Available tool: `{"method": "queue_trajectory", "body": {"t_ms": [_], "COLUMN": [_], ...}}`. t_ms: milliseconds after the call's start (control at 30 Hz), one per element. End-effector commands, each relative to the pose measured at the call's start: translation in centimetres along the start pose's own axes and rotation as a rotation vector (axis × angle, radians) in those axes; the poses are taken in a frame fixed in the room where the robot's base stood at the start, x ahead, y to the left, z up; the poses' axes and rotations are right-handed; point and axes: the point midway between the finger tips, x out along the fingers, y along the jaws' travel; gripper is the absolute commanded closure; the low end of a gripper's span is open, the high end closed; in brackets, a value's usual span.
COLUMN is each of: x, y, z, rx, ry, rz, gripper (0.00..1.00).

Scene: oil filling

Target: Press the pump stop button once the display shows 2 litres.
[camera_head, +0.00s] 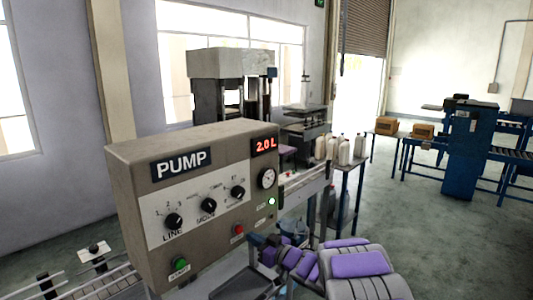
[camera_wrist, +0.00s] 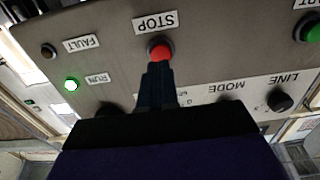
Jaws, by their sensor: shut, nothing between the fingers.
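The grey pump panel (camera_head: 215,165) has a black display (camera_head: 265,147) with red digits reading 2.0 L. The red stop button (camera_head: 238,229) sits low on the panel. In the wrist view, which shows the panel upside down, the red button (camera_wrist: 160,48) is by the STOP label (camera_wrist: 156,22). My gripper (camera_head: 252,239) is shut and empty, right beside the stop button. In the wrist view its fingertips (camera_wrist: 157,70) point at the button and overlap its edge; I cannot tell whether they touch. The green run lamp (camera_wrist: 71,84) is lit.
The green start button (camera_head: 179,264) is at the panel's lower left. Three knobs and a round gauge (camera_head: 267,179) sit above the buttons. The fault lamp (camera_wrist: 48,51) looks dark. White jugs (camera_head: 343,149) stand on a table behind.

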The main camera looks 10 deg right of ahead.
Motion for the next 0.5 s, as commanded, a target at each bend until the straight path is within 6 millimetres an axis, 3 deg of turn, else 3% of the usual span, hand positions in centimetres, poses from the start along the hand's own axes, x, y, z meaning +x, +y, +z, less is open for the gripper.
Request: {"method": "queue_trajectory", "body": {"t_ms": [500], "x": [1.9], "y": [0.0], "z": [-0.1], "rx": [0.000], "ry": [0.000], "rz": [0.000], "gripper": [1.00]}}
